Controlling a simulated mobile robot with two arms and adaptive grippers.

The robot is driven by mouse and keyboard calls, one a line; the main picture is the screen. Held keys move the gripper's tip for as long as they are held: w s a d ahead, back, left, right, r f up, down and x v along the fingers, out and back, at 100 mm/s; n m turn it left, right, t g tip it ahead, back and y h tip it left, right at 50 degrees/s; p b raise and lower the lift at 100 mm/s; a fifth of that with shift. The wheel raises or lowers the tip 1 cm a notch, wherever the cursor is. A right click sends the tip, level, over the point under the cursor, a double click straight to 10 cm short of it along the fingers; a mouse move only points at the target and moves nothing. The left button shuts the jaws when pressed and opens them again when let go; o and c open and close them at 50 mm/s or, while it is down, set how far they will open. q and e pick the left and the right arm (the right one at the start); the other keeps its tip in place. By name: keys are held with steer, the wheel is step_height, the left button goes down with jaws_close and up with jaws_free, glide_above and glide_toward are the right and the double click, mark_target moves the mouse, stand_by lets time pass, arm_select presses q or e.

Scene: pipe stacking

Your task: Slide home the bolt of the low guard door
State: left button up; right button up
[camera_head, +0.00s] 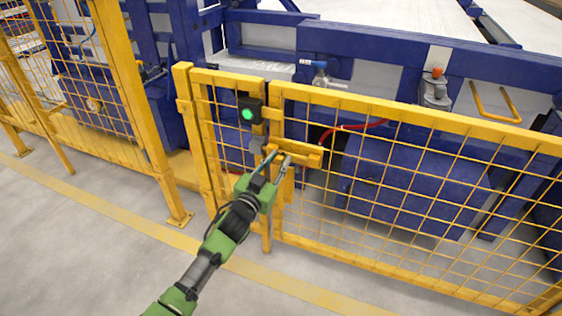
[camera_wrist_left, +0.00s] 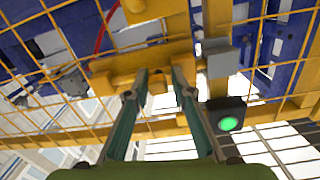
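The low yellow mesh guard door (camera_head: 400,115) stands upright beside a short yellow mesh panel (camera_head: 228,78), with a narrow gap between their posts. The yellow bolt assembly (camera_head: 305,151) sits at the door's left edge; it also shows in the wrist view (camera_wrist_left: 115,78). My left gripper (camera_head: 279,158) is at the left part of the bolt assembly. In the wrist view its two fingers (camera_wrist_left: 160,72) are apart, with a small yellow part of the bolt between their tips. I cannot tell whether they touch it. How far the bolt reaches is hidden. My right gripper is not in view.
A black box with a lit green lamp (camera_head: 247,114) is mounted just above and left of the bolt. Blue machinery (camera_head: 400,170) and a red hose (camera_head: 350,127) lie behind the mesh. The grey floor (camera_head: 90,235) in front is clear, with a yellow line.

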arm_select(q)
steer(key=shift+s+a, duration=0.1)
steer(key=shift+a, duration=0.15)
steer(key=shift+s+a+f, duration=0.1)
steer(key=shift+s, duration=0.2)
steer(key=v, duration=1.1)
steer(key=shift+s, duration=0.15)
